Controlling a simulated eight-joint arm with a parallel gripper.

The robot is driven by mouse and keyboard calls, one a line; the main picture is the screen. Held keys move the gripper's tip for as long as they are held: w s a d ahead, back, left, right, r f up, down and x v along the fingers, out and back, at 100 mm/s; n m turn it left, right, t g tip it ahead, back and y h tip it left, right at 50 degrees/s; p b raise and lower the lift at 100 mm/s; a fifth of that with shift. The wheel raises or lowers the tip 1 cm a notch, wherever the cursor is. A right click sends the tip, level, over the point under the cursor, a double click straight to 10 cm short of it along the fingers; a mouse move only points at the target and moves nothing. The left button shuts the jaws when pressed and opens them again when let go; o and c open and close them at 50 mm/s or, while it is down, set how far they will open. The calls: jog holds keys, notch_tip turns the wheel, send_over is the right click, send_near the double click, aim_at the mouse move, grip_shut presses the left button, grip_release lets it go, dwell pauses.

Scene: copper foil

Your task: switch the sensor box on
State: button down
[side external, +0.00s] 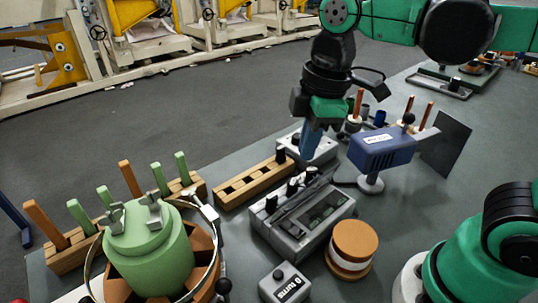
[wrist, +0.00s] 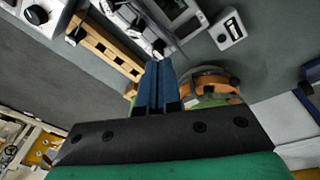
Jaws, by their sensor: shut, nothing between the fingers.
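A blue box (side external: 383,150) with a small white label, too small to read, sits on a round grey stand right of my gripper. A grey box with knobs and a dark display (side external: 305,220) stands in the middle; its display also shows in the wrist view (wrist: 180,10). A small grey box with one dark knob and a label (side external: 285,284) stands in front, and also in the wrist view (wrist: 229,30). I cannot tell which is the sensor box. My gripper (side external: 307,155) is shut and empty, its blue fingers low over a light grey knobbed box (side external: 322,150). The fingers show in the wrist view (wrist: 159,65).
A slotted wooden rack (side external: 252,182) lies left of the grey box. A green machine (side external: 148,250) with a metal ring fills the front left. A copper-and-white spool (side external: 352,246) stands at front right. A dark upright panel (side external: 446,148) stands behind.

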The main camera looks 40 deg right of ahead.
aim_at(305, 231)
jog(key=a+r+n+g, duration=0.1)
jog(key=n, duration=0.1)
jog(key=s+a+n+g, duration=0.1)
jog(key=n, duration=0.1)
jog(key=r+n+g, duration=0.1)
jog(key=n, duration=0.1)
jog(key=shift+s+a+r+h, duration=0.15)
jog(key=shift+a+r+h, duration=0.15)
jog(key=shift+a, duration=0.1)
jog(key=f, duration=0.4)
jog(key=s+f, duration=0.1)
jog(key=f, duration=0.4)
jog(key=s+f, duration=0.1)
jog(key=f, duration=0.3)
jog(key=shift+f, duration=0.45)
jog(key=shift+s+f+t, duration=0.1)
jog(key=shift+f+t, duration=0.15)
jog(key=shift+t, duration=0.05)
jog(key=shift+r, duration=0.1)
